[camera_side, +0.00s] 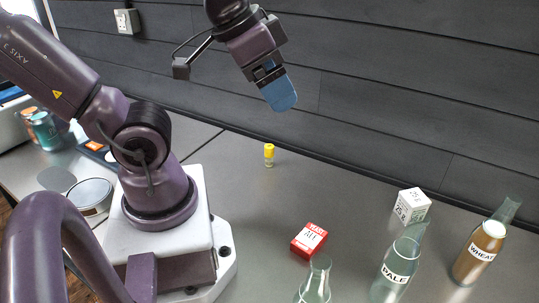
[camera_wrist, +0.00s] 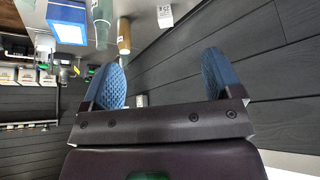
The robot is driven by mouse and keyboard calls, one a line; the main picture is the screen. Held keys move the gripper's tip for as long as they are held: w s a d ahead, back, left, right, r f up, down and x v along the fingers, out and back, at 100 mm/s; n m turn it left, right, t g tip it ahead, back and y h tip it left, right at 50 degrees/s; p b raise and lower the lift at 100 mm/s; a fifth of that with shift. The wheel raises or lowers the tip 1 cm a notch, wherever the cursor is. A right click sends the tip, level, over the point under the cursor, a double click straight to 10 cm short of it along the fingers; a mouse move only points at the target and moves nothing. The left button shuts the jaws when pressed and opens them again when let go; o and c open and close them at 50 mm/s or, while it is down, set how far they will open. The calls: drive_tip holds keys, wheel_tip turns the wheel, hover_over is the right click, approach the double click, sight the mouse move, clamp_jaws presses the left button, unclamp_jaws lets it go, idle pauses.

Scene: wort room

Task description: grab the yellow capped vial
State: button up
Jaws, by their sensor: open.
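A small vial with a yellow cap (camera_side: 269,154) stands upright on the grey worktop near the wall, in the middle of the side view. I cannot make it out in the wrist view. My gripper (camera_side: 281,93) hangs well above the worktop, over and slightly right of the vial in the side picture, and apart from it. In the wrist view the two blue fingers of my gripper (camera_wrist: 168,75) are spread wide with nothing between them.
A red box (camera_side: 309,240), a white box (camera_side: 412,205), a clear bottle (camera_side: 315,282), a PALE bottle (camera_side: 396,268) and a brown WHEAT bottle (camera_side: 479,250) stand to the right and front. The dark plank wall (camera_side: 420,90) runs behind. Worktop around the vial is clear.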

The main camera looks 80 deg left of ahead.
idle(0.3)
drive_tip(key=c, duration=0.5)
